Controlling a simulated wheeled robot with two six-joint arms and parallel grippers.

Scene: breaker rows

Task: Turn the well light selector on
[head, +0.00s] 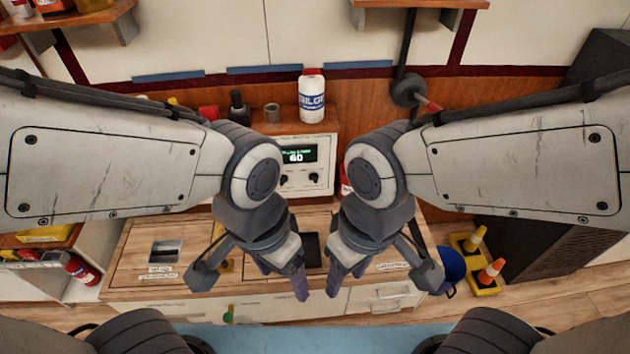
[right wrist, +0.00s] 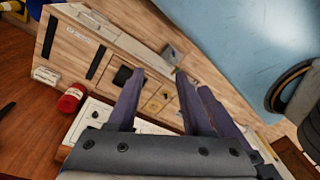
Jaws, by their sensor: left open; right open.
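A white control panel (head: 303,160) with a small lit green display (head: 299,155) stands at the back of the wooden bench in the head view. Two dark knobs, a left one (head: 284,180) and a right one (head: 313,177), sit below the display. Their lettering is too small to read, so I cannot tell which control is the well light selector or how it is set. My left gripper (head: 282,277) is open and empty above the front of the bench. My right gripper (head: 347,275) is open and empty beside it, also in the right wrist view (right wrist: 168,82).
A white bottle with a blue label (head: 312,98) stands on the ledge behind the panel. A grey roll (head: 272,113) is beside it. Yellow and orange cones (head: 490,271) stand on the floor at right. My forearms cover much of the bench sides.

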